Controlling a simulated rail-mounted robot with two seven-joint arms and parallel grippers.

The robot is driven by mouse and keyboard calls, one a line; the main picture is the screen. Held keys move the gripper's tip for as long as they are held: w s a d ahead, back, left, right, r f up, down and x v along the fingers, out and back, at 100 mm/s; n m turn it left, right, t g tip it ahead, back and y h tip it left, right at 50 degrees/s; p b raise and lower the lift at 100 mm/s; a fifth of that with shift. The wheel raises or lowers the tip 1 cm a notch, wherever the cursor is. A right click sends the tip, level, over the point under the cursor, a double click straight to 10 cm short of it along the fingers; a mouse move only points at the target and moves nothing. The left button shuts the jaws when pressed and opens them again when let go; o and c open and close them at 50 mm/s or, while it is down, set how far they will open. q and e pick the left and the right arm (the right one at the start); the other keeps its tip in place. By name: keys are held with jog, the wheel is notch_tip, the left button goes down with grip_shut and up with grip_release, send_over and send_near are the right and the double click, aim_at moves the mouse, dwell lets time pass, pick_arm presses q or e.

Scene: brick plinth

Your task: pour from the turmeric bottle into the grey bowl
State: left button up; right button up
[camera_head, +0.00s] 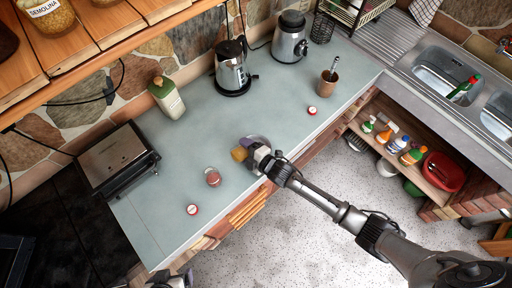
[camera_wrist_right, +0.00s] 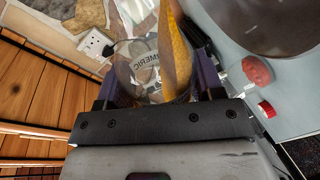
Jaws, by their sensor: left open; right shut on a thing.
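My right gripper (camera_head: 254,151) is shut on the turmeric bottle (camera_head: 240,154), over the front part of the counter. I cannot tell whether powder is leaving the bottle. My left gripper (camera_head: 184,273) is open at the bottom edge, mostly cut off.
A small pinkish jar (camera_head: 213,178) and a red-and-white lid (camera_head: 192,209) stand left of the bowl. Another such lid (camera_head: 312,110) and a brown cup (camera_head: 329,82) are to the right. A kettle (camera_head: 232,68), green-topped jar (camera_head: 167,98) and grill (camera_head: 117,160) stand farther back.

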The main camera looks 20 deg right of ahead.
jog(key=shift+r, duration=0.1)
dwell(0.3)
jog(key=shift+d+r, duration=0.1)
jog(key=shift+d, duration=0.05)
dwell(0.4)
jog(key=shift+w+d+r+m, duration=0.1)
jog(key=shift+m, duration=0.3)
dwell(0.3)
jog(key=shift+r+p, duration=0.1)
jog(key=shift+p, duration=0.2)
dwell(0.4)
jog(key=shift+d, duration=0.1)
